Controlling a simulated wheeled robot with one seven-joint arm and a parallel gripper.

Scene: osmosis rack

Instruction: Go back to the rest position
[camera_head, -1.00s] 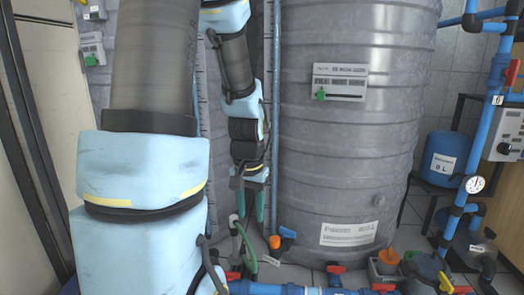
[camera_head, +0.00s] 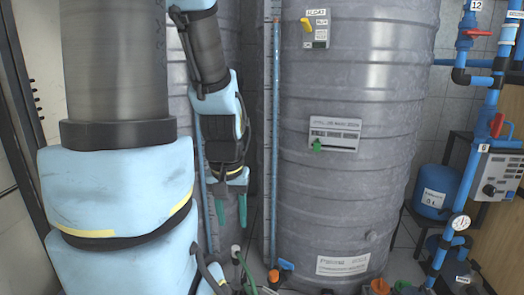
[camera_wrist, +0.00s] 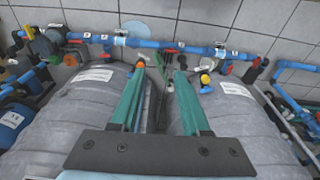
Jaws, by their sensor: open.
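My gripper (camera_head: 231,211) hangs in the head view with its two green fingers pointing down, apart from each other. It is in front of the gap left of the big grey tank (camera_head: 395,100). Nothing shows between the fingers. In the wrist view my gripper (camera_wrist: 161,70) also shows its green fingers spread, with the two grey tanks and the blue piping beyond them. My light-blue and grey arm covers the left part of the head view.
A blue pipe (camera_head: 276,120) runs upright beside the tank. An orange-handled valve (camera_head: 285,265) and a green hose (camera_head: 245,268) are low, below my gripper. Blue piping with a gauge (camera_head: 461,223) and a blue container (camera_head: 435,192) stand at the right.

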